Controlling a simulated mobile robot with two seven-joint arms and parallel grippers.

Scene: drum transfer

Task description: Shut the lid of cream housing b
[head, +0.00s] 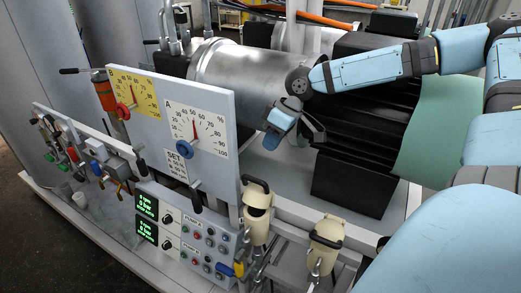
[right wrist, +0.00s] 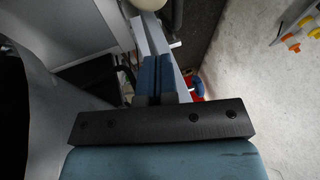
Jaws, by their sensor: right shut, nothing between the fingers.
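Two cream housings show at the front of the skid in the head view: one left of centre (head: 257,222), with a dark handle-like part on top, and one farther right (head: 326,231), with a dark band across it. I cannot read which is b, nor tell surely how each lid stands. My right gripper (head: 273,136) is shut and empty, above and behind the left housing and apart from both. In the right wrist view its blue fingers (right wrist: 157,72) are together, and a cream rounded part (right wrist: 171,14) shows at the top edge. My left gripper is not in view.
A gauge panel (head: 205,122) with yellow and white dials stands left of the gripper. Below it is a control box (head: 180,236) with green displays. A metal cylinder (head: 225,75) and a black finned motor (head: 365,135) lie behind. Valves and pipes crowd the left.

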